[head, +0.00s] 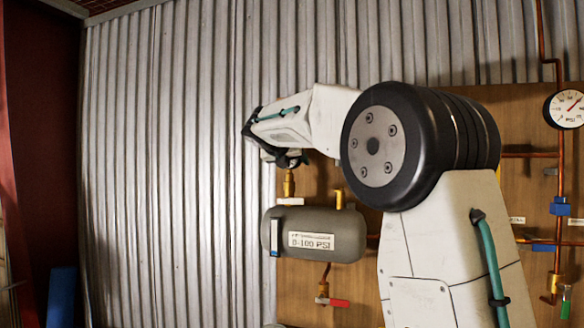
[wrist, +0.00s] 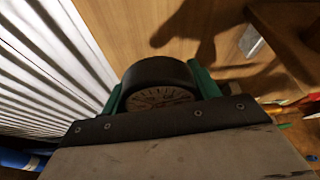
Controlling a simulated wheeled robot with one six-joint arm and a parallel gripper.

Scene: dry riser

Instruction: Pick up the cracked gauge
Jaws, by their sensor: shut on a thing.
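My gripper (wrist: 159,86) is shut on a round black-cased gauge (wrist: 155,73), with one green finger on each side of it in the wrist view. Part of its pale dial with markings shows, but the lower part is hidden behind my gripper body. I cannot make out a crack at this size. In the head view my gripper (head: 284,158) is above a brass fitting (head: 289,184) on top of the grey tank. The gauge is mostly hidden there, and I cannot tell whether it touches the fitting.
The grey tank (head: 345,235) labelled 0-100 PSI is mounted on a wooden panel (head: 300,285). A red-handled valve (head: 338,302) hangs below it. Another white-faced gauge (head: 568,108) is on copper pipes at the right. Corrugated metal wall (head: 170,160) fills the left, clear of fittings.

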